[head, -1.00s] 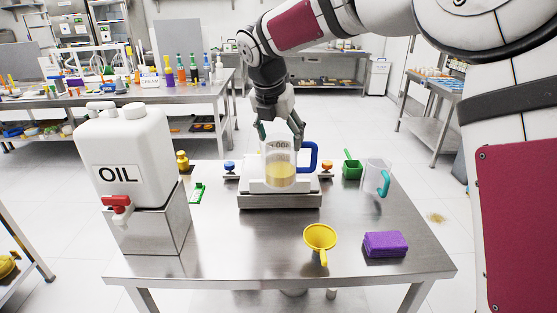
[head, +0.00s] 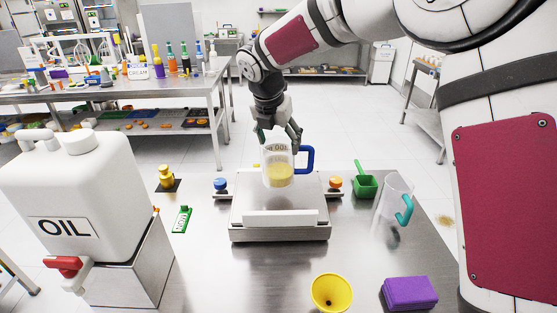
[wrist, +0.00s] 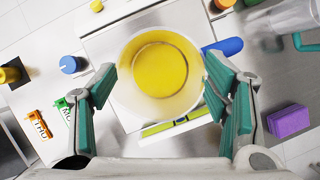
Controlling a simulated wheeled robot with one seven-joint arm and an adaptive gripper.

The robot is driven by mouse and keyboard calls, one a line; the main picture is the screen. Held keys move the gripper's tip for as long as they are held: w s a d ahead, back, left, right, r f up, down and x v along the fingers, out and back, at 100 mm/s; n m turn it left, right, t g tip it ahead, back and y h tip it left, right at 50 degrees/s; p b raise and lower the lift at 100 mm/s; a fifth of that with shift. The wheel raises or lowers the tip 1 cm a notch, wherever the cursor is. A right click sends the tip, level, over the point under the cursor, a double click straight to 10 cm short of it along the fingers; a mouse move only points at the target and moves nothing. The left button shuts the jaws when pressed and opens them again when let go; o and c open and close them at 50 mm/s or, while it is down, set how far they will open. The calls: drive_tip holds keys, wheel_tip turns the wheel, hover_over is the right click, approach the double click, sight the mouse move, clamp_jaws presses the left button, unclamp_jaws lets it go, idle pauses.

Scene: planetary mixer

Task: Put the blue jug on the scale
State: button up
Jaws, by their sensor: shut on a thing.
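The blue jug (head: 279,174) is a clear measuring jug with a blue handle (head: 307,158) on its right and yellow contents. My gripper (head: 279,143) is shut on its rim from above. The jug is upright over the back part of the scale (head: 279,235). I cannot tell whether its base touches the plate. In the wrist view, the jug (wrist: 158,110) is between my two green-padded fingers, with its yellow contents showing and the scale plate behind it.
An oil container (head: 55,185) with a red tap stands at the left. A clear jug with a teal handle (head: 404,210) and a green scoop (head: 365,185) are at the right.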

sight(279, 157)
drive_tip(key=shift+f+p, duration=0.4)
drive_tip(key=shift+f, duration=2)
drive_tip(key=o, duration=1.9)
drive_tip(key=shift+f, duration=0.15)
drive_tip(key=shift+s+a+r, duration=0.1)
drive_tip(key=shift+s+r, duration=0.05)
drive_tip(key=shift+r, duration=0.45)
drive_tip(key=b+v, duration=0.1)
drive_tip(key=v, duration=1)
drive_tip(key=shift+s+b, duration=0.1)
drive_tip(key=shift+b, duration=0.25)
